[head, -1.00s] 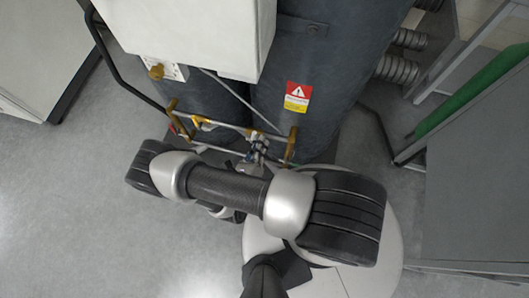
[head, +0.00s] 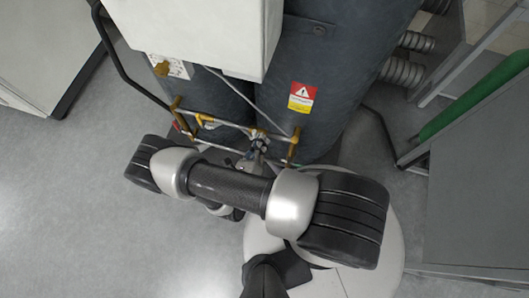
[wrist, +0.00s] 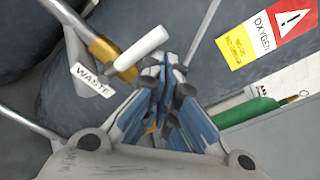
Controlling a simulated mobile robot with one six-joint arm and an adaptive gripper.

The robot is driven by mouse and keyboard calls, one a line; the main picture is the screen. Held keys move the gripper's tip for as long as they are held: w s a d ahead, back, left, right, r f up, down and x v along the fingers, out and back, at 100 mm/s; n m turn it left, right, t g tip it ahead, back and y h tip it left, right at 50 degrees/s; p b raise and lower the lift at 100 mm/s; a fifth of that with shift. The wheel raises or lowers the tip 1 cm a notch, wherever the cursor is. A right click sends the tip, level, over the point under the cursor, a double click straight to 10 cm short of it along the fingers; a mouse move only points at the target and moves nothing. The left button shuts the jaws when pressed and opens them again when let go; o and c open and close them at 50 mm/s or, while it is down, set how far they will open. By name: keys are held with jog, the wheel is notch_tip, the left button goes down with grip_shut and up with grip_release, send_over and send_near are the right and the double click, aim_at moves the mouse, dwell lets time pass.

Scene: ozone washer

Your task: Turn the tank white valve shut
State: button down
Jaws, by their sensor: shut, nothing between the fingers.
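The white valve handle (wrist: 141,48) is a short white lever in the wrist view, slanting up to the right from a brass fitting (wrist: 104,49) on a metal pipe. My gripper (wrist: 164,72) has blue-sided fingers that are shut and empty. Its tips are just below and right of the lever; I cannot tell whether they touch it. In the head view my gripper (head: 258,143) is at the pipe rack in front of the dark tanks, and the white lever cannot be made out there.
A dark tank (head: 330,60) with a red and yellow warning label (head: 302,97) stands behind the pipes (head: 228,124). A white box (head: 195,35) overhangs at upper left. A green cylinder (head: 475,92) and a grey cabinet (head: 475,180) are at right. Open floor is at left.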

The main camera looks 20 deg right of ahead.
jog(key=v, duration=1.2)
